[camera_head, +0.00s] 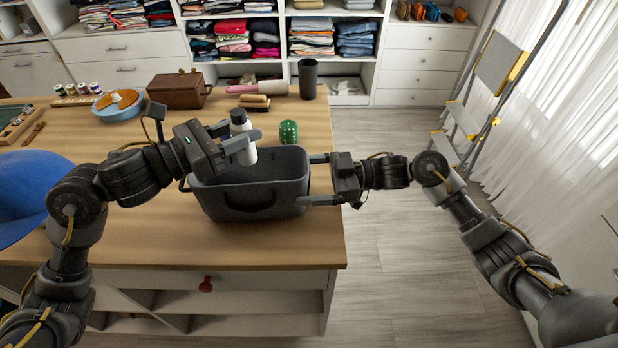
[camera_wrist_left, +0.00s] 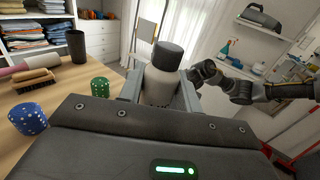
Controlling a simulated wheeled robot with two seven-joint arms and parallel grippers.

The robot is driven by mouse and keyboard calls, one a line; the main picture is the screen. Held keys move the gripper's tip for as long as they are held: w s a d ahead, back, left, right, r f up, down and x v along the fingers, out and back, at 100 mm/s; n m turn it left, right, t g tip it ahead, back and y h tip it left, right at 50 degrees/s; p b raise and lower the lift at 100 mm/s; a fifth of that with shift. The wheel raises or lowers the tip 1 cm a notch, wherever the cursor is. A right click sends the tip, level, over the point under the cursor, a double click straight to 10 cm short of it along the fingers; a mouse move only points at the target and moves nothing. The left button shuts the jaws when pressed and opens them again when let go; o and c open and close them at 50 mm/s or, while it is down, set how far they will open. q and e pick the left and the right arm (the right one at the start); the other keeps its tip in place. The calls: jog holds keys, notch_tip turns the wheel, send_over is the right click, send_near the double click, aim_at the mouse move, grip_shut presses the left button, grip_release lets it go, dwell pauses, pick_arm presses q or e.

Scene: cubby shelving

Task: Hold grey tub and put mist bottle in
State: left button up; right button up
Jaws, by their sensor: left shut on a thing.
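The mist bottle, white with a dark cap, is upright in my left gripper (camera_head: 243,143); its white body (camera_head: 247,156) shows below the fingers. My left gripper is shut on it, over the back of the tub's opening. In the left wrist view the bottle (camera_wrist_left: 160,87) stands between the two fingers. The grey tub (camera_head: 250,206) is dark, with an open top, near the table's right edge. My right gripper (camera_head: 311,179) is at the tub's right side, its fingers spread apart at that end. Whether they touch the tub is unclear. The tub's inside is partly hidden.
A brush (camera_head: 254,102), a dark cup (camera_head: 307,78) and a brown box (camera_head: 179,90) are farther back. A blue hat (camera_head: 25,190) lies at the left. The table (camera_head: 120,245) is clear left of the tub.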

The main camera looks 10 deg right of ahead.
pick_arm(q)
jog(key=shift+f, duration=0.9)
jog(key=o, duration=1.1)
jog(key=v, duration=1.2)
pick_arm(e)
jog(key=o, duration=0.7)
